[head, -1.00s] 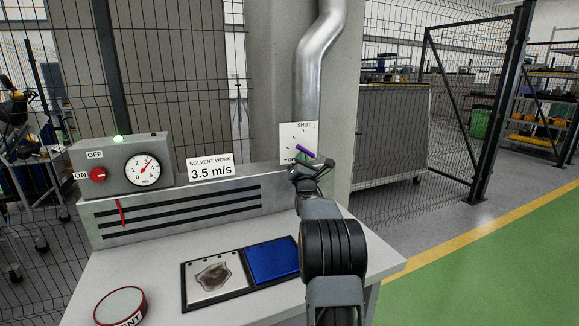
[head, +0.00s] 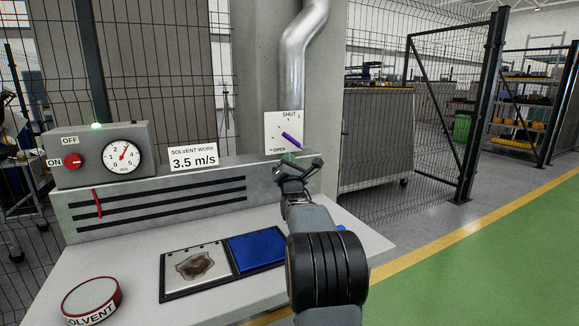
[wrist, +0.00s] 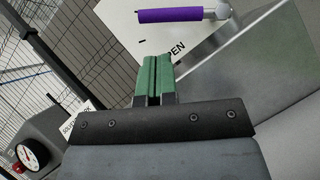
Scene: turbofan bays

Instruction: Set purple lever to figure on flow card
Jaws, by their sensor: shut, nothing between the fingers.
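The purple lever (head: 291,139) sits on a white plate (head: 273,137) marked SHUT at the top and OPEN at the bottom. It slants up to the left, between the two marks. In the wrist view, the purple lever (wrist: 172,15) lies near the top, with a grey pivot at its right end. My gripper (head: 288,158) is just below the lever, apart from it. Its green fingertips (wrist: 153,72) are shut and empty. The flow card (head: 193,157) reads SOLVENT WORK 3.5 m/s. The round gauge (head: 123,157) has its red needle pointing up and slightly right, near 3.
A grey box with a red knob (head: 73,161) and a lit green lamp (head: 96,126) holds the gauge. A slotted panel (head: 160,205) backs the bench. A solvent tin (head: 92,300), a stained plate (head: 197,265) and a blue pad (head: 256,252) lie on the bench.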

